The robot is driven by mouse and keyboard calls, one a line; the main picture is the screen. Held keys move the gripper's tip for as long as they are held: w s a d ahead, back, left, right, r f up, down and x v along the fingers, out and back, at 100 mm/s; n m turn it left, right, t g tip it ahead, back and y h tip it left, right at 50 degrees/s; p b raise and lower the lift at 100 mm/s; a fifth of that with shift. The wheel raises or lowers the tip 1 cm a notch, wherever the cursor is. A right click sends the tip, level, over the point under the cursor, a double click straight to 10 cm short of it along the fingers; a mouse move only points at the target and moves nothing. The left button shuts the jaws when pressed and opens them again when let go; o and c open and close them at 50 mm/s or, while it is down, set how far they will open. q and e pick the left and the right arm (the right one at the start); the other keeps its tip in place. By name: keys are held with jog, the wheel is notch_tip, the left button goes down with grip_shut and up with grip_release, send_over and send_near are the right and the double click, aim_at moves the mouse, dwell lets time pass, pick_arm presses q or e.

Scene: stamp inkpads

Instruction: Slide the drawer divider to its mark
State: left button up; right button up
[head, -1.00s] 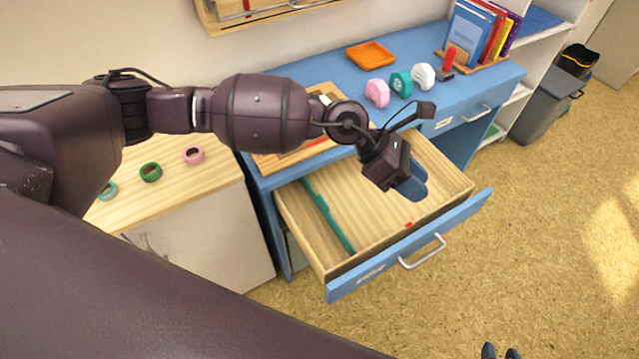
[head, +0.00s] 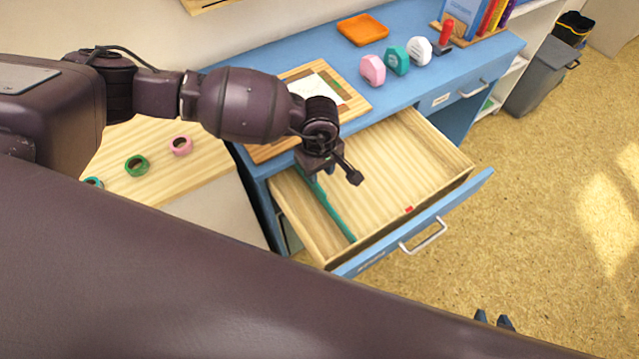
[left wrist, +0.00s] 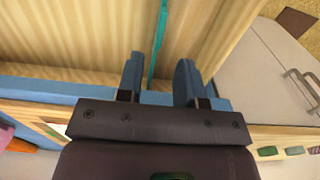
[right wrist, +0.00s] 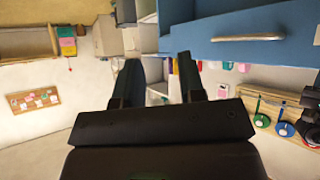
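The teal divider (head: 335,215) stands in the open wooden drawer (head: 420,150), near its left side wall. A small red mark (head: 408,210) is on the drawer's front wall, well to the right of the divider. My left gripper (head: 312,170) is over the divider's back end. In the left wrist view, its two blue fingers (left wrist: 158,80) are open, with the divider (left wrist: 158,40) showing between them, not gripped. How far down the fingers reach is unclear. My right gripper (head: 495,320) is away from the desk, low at the right; its fingers (right wrist: 160,80) are apart and empty.
The blue desk (head: 300,68) holds an orange tray (head: 362,30), several tape dispensers (head: 397,60), a red-handled stamp (head: 446,32) and a wooden board (head: 350,100). Tape rolls (head: 137,165) lie on the side cabinet. The drawer floor right of the divider is clear.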

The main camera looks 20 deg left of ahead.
aim_at(319, 186)
pick_arm(q)
notch_tip(319, 186, down, 7)
jog(key=shift+r+b, duration=0.1)
jog(key=shift+b, duration=0.35)
grip_shut()
